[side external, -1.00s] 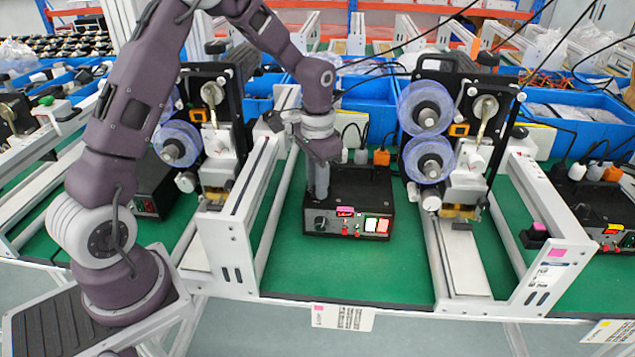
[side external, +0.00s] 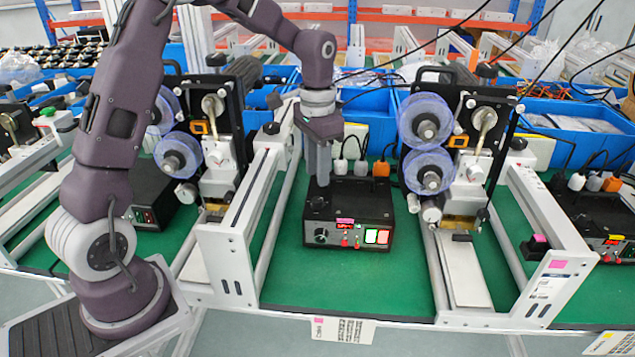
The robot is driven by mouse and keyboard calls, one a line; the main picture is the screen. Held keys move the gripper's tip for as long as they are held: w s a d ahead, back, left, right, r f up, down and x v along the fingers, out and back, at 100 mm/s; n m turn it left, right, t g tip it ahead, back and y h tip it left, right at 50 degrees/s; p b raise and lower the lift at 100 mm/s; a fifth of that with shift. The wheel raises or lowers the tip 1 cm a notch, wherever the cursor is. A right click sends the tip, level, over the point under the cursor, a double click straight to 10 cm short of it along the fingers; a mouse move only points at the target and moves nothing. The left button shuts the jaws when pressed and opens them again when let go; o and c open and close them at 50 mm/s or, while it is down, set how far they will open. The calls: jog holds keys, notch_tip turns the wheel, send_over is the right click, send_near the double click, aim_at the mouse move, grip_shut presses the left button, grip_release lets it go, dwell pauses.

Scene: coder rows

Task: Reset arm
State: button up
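My gripper (side external: 320,172) points straight down above the black control box (side external: 347,210) in the middle of the green work surface. Its fingertips are close to the top of the box, near its left rear part. I cannot tell whether they touch it. The two fingers look close together, but the view does not show whether there is a gap between them. The box's front has a dark knob, a lit red display, small red buttons and lit white and red switches. My arm reaches over from the left.
A coder machine with clear blue reels (side external: 427,145) stands to the right on a white frame (side external: 540,260). Another coder machine (side external: 215,130) stands to the left. Blue bins (side external: 575,125) and hanging cables lie behind. The green mat (side external: 345,280) before the box is clear.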

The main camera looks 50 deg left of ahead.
jog(key=shift+r, duration=0.1)
jog(key=s+d+r+t, duration=0.2)
jog(key=s+d+r, duration=0.2)
jog(key=s+r, duration=0.35)
jog(key=s+d+r+t, duration=0.1)
jog(key=s+d+r, duration=0.1)
jog(key=s, duration=0.7)
jog(key=s+d+r+n+t, duration=0.1)
jog(key=s+d+r+t, duration=0.1)
jog(key=s, duration=0.7)
jog(key=shift+d+n+t, duration=0.3)
jog(key=shift+d, duration=0.2)
jog(key=shift+r, duration=0.1)
jog(key=shift+c, duration=0.2)
